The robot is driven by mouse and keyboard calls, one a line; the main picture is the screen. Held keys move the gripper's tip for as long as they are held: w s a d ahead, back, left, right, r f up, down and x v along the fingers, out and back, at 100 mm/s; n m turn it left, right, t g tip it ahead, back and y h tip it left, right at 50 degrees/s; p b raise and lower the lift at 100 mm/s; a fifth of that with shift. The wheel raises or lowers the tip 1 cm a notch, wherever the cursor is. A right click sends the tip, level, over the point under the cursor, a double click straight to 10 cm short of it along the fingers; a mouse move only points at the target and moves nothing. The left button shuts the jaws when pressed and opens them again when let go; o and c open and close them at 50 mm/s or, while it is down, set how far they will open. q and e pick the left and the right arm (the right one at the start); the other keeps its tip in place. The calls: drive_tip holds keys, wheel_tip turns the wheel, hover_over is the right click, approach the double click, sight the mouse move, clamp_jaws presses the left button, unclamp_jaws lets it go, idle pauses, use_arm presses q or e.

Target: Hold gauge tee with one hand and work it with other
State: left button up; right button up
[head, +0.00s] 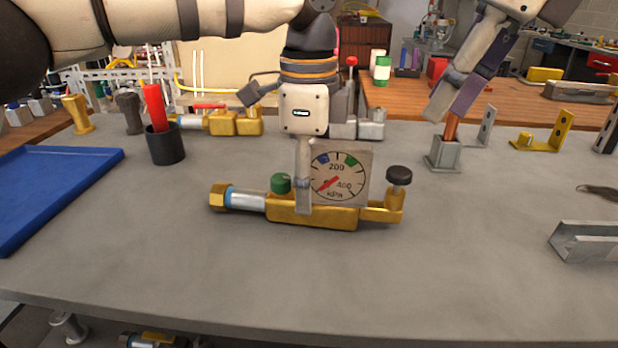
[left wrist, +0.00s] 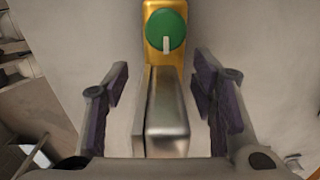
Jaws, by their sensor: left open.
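The gauge tee (head: 312,215) lies on the grey workbench. It has a brass body, a silver left section, a green knob (head: 280,183), a black knob and a square kPa dial (head: 345,178). In the left wrist view, the grey gauge housing (left wrist: 165,115) stands between the open fingers (left wrist: 163,88) with gaps on both sides; the green knob (left wrist: 165,30) is beyond. My right gripper (head: 452,108) is above a copper-coloured rod in a grey block; its finger gap is unclear.
A blue tray (head: 50,190) is at the left. A black cup (head: 165,148) with a red item, another brass fitting (head: 235,122) and a grey block (head: 443,155) stand behind. Metal brackets (head: 590,240) are at the right. The bench front is clear.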

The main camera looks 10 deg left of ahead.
use_arm(q)
clamp_jaws()
idle(1.2)
